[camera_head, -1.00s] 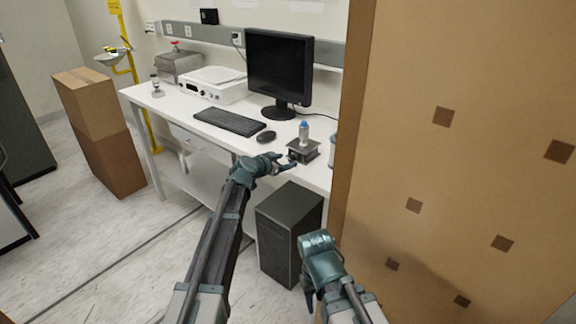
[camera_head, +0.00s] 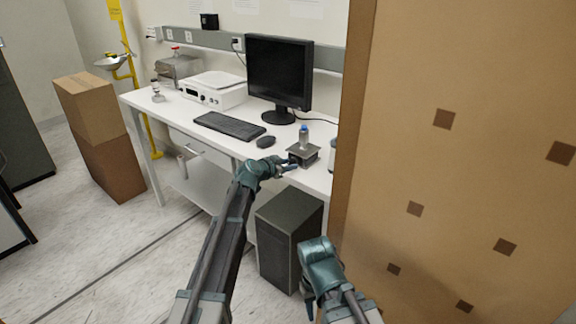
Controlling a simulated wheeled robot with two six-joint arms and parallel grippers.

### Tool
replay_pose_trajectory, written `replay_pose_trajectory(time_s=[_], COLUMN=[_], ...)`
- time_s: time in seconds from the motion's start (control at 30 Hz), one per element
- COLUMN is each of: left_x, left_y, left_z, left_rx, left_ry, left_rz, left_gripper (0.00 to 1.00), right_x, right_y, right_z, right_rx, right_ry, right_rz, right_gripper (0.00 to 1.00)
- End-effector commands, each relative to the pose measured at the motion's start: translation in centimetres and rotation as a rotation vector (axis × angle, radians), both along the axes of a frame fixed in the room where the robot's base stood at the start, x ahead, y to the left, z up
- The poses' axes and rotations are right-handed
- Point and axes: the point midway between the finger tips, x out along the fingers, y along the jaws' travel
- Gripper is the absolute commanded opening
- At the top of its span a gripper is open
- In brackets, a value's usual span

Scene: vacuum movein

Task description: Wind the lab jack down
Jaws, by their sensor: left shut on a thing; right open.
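The lab jack (camera_head: 303,158) stands near the front edge of the white bench, left of the tall cardboard panel. Its dark top plate is level and low over the base. A small clear bottle with a blue cap (camera_head: 304,137) stands upright on the plate. My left gripper (camera_head: 288,166) is at the front left side of the jack, shut on its knob; the fingers hide the knob. My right gripper (camera_head: 308,304) hangs low in front of the bench, open and empty, away from the jack.
A mouse (camera_head: 266,141), keyboard (camera_head: 229,126) and monitor (camera_head: 279,72) are left of and behind the jack. A white-topped instrument (camera_head: 214,91) sits farther left. A dark cabinet (camera_head: 289,232) stands below. The large cardboard panel (camera_head: 460,160) blocks the right side.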

Motion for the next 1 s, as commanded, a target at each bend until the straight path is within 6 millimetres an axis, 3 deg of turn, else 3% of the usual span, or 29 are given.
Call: replay_pose_trajectory(time_s=[0.17, 0.53, 0.87, 0.9, 1.0], left_x=[0.09, 0.34, 0.19, 0.18, 0.20], left_y=[0.08, 0.36, 0.31, 0.32, 0.32], left_z=[0.02, -0.13, -0.05, -0.05, -0.05], left_rx=[-0.022, -0.378, -0.403, -0.402, -0.402], left_ry=[0.016, 0.274, 0.294, 0.293, 0.293], left_rz=[0.000, 0.000, -0.001, 0.000, -0.001], left_gripper=[0.00, 0.00, 0.00, 0.40, 0.58], right_x=[0.00, 0.00, 0.00, 0.00, 0.00], right_y=[0.00, 0.00, 0.00, 0.00, 0.00], right_z=[0.06, -0.34, -0.31, -0.31, -0.31], right_rx=[0.000, 0.000, 0.000, 0.000, 0.000], right_ry=[0.000, 0.000, 0.000, 0.000, 0.000], right_rz=[0.000, 0.000, 0.000, 0.000, 0.000], right_gripper=[0.50, 0.50, 0.50, 0.50, 0.50])
